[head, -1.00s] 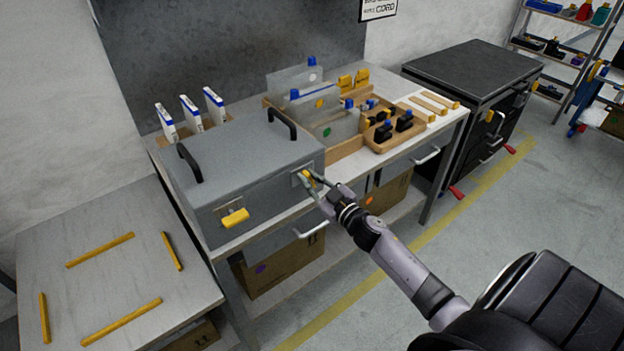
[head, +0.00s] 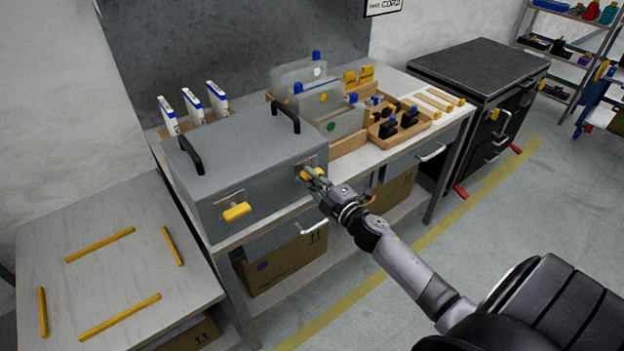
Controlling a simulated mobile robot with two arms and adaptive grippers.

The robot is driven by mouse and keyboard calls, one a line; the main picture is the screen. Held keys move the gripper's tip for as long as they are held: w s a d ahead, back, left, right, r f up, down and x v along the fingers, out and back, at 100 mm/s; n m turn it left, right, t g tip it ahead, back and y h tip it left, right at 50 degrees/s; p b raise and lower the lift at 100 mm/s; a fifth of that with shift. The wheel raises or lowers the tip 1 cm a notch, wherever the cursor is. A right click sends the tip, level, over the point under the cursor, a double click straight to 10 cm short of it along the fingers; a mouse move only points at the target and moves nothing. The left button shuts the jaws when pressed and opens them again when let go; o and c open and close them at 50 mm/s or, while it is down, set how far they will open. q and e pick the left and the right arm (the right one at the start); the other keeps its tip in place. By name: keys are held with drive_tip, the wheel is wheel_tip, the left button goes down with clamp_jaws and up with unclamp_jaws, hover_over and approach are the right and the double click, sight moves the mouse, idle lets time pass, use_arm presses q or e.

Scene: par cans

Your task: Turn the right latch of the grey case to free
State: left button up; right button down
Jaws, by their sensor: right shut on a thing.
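The grey case (head: 245,150) stands closed on the workbench, with two black handles on its lid. On its front face are two yellow latches. The left latch (head: 236,211) is clear of any gripper and lies nearly level. The right latch (head: 306,175) is partly hidden by my right gripper (head: 313,177), which is shut on it; its yellow end shows just left of the fingers. My left gripper is out of view.
A lower table (head: 120,260) at the left has yellow strips marking a rectangle. A wooden tray (head: 384,133) with black and blue items stands right of the case. A metal drawer handle (head: 312,228) sticks out below my right gripper.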

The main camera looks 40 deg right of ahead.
drive_tip(key=shift+f+n+b, duration=0.15)
drive_tip(key=shift+n+b, duration=0.1)
drive_tip(key=shift+n, duration=0.55)
drive_tip(key=shift+f+n+b, duration=0.15)
drive_tip(key=shift+n+b, duration=0.05)
drive_tip(key=shift+n, duration=0.6)
drive_tip(key=c, duration=1.6)
unclamp_jaws()
drive_tip(key=s, duration=1.2)
drive_tip(key=shift+d, duration=0.2)
